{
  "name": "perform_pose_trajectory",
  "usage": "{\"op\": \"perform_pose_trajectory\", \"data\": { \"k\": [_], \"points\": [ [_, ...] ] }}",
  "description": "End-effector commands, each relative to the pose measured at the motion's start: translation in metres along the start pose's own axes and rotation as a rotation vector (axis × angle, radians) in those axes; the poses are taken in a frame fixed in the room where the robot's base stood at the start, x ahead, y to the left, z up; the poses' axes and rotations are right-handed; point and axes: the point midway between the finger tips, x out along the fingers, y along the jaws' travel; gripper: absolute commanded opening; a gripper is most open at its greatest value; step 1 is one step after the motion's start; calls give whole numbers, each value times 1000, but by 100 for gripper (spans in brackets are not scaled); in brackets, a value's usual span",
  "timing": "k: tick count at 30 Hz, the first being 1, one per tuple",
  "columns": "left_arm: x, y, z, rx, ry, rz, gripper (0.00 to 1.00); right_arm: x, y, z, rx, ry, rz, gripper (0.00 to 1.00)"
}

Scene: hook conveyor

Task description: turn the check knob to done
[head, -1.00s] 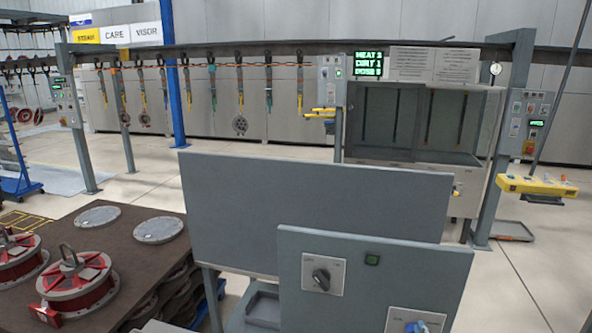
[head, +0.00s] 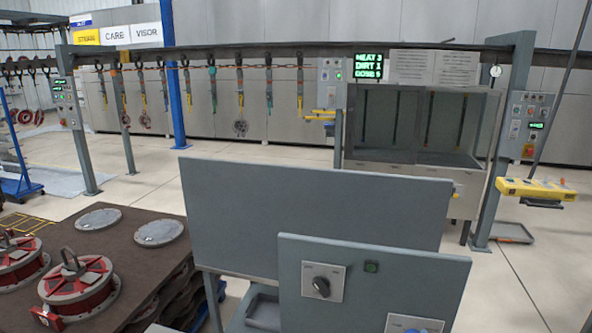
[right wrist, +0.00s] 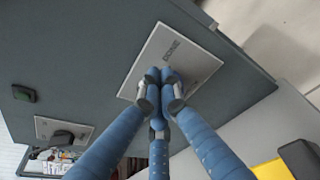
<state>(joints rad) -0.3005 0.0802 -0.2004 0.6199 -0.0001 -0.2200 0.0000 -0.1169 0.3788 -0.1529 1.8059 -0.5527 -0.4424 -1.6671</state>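The grey control panel (head: 420,270) stands at the front in the head view. A plate (head: 400,320) at its lower right edge, cut off by the frame, carries the check knob. In the right wrist view this plate (right wrist: 190,50) bears a label that seems to read DONE. My right gripper (right wrist: 162,76) has its blue fingers drawn together at the plate's middle, apparently shut around the check knob, which they hide. Its blue fingers just show at the bottom of the head view. My left gripper is not in view.
A second plate with a black knob (head: 321,286) and a green button (head: 371,267) are on the same panel. A larger grey board (head: 310,210) stands behind. A brown table (head: 130,275) with red-and-grey round parts is at left. Hooks hang from the overhead rail (head: 250,53).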

Motion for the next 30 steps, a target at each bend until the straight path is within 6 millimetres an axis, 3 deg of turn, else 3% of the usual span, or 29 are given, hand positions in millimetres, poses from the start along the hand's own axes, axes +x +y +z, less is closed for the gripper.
{"op": "perform_pose_trajectory", "data": {
  "k": [15, 30],
  "points": [
    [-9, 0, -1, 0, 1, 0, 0, -53, 1, -12, 0, -3, 2, 0],
    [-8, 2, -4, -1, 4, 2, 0, -55, 1, -12, 0, -5, 3, 0]
  ]
}}
